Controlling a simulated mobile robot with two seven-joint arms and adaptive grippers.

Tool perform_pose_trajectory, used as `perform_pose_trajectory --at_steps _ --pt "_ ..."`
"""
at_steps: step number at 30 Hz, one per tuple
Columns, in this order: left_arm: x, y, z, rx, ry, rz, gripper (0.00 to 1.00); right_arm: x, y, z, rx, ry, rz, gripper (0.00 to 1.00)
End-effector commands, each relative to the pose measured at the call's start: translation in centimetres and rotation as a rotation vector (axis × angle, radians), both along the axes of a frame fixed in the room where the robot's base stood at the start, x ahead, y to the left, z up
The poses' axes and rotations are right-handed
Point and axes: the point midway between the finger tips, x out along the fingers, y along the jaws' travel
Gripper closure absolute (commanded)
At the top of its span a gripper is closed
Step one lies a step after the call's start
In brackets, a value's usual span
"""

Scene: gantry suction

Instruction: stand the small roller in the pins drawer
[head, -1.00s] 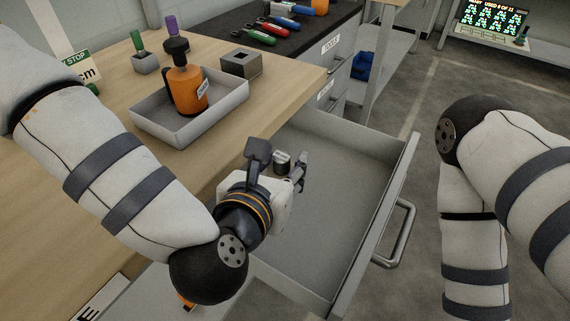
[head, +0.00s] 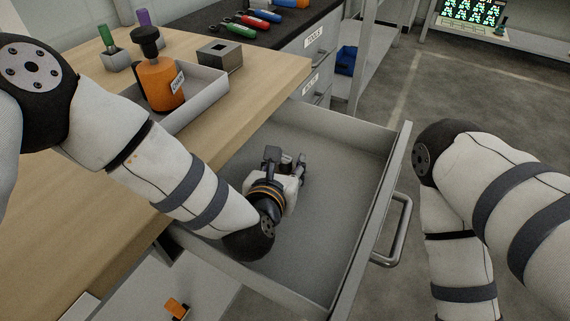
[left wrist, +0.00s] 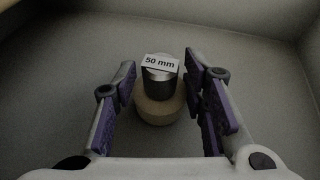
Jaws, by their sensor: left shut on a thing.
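The small roller (head: 286,161) is a short metal cylinder between my left fingers. In the left wrist view the roller (left wrist: 160,82) has a grey metal upper part with a "50 mm" label and a wider tan round part below. My left gripper (head: 287,163) is shut on it, one finger on each side, inside the open grey drawer (head: 345,165). The roller looks about upright. I cannot tell whether it touches the drawer floor. The drawer's own name label is not visible. My right gripper is out of view.
The drawer floor right of my gripper is bare. A wooden worktop (head: 110,170) borders the drawer on the left, with a grey tray (head: 207,97) holding an orange bottle (head: 160,85). The drawer handle (head: 398,230) sticks out at the right.

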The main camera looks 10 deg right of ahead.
Motion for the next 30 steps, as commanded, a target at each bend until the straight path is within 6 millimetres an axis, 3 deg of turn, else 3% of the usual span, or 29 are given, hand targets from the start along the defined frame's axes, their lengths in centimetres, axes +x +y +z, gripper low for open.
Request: perform_pose_trajectory --at_steps 1,2,4,14,24,30 --pt "0.0 0.0 -0.3 -0.001 0.003 0.001 0.92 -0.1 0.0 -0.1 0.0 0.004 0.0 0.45" --pt "0.0 0.0 -0.3 0.0 0.002 -0.001 0.57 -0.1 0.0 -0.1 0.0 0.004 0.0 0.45" --pt "0.0 0.0 -0.2 0.0 0.001 0.0 0.41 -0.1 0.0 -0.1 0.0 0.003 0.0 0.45" --pt "0.0 0.0 0.4 0.0 -0.002 0.0 0.41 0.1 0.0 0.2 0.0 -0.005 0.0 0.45" --pt "-5.7 2.2 2.8 0.0 0.001 0.0 0.41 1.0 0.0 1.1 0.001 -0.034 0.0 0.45" --pt "-6.5 2.5 3.0 0.0 0.0 0.0 0.41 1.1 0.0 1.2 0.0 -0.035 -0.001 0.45"
